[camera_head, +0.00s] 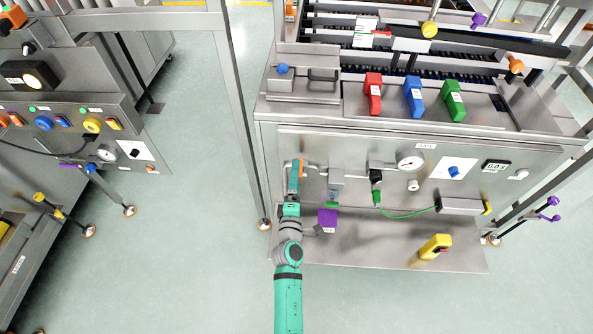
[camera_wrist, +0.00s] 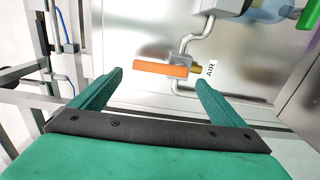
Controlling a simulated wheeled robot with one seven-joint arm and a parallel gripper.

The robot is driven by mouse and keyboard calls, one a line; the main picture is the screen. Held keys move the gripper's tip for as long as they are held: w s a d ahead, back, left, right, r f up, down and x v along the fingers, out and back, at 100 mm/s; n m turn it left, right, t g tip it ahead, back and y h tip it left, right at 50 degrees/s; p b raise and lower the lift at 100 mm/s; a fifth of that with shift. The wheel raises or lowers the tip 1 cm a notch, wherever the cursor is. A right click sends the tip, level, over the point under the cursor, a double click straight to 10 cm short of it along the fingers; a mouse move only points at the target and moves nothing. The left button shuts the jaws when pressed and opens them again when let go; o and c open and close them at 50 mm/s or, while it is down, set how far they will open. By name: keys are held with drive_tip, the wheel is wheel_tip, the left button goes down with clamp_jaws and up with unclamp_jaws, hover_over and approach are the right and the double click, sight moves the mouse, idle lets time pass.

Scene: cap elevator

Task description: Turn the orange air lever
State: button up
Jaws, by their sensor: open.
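The orange air lever (camera_wrist: 159,70) lies across the picture in the wrist view, on a valve joined to bent silver pipes, beside a white label reading AIR (camera_wrist: 212,68). In the head view the lever (camera_head: 295,176) stands upright on the left of the machine's front panel, just above my arm's end. My gripper (camera_wrist: 157,78) is open. In the wrist view its two green fingers stand on either side of the lever, with gaps between them and it. I cannot tell how far the tips are from the lever in depth.
Right of the lever are a grey unit with a purple block (camera_head: 328,218), a black connector (camera_head: 376,176) with a green cable, and a round gauge (camera_head: 410,160). A yellow object (camera_head: 435,247) sits on the lower shelf. A metal frame post (camera_head: 240,120) stands to the left.

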drive_tip(key=shift+s, duration=2.95)
drive_tip(key=s+f+m+g, duration=0.2)
drive_tip(key=s+m, duration=0.6)
drive_tip(key=s, duration=1.2)
drive_tip(key=s+d+r+m, duration=0.2)
drive_tip(key=s+r+m, duration=0.2)
drive_tip(key=s, duration=0.5)
drive_tip(key=s+d+r+m, duration=0.3)
drive_tip(key=s+r+m, duration=0.2)
drive_tip(key=s, duration=0.3)
drive_tip(key=shift+s+r+m+g, duration=0.15)
drive_tip(key=shift+s+m+g, duration=0.2)
drive_tip(key=shift+m, duration=0.25)
drive_tip(key=shift+d, duration=0.1)
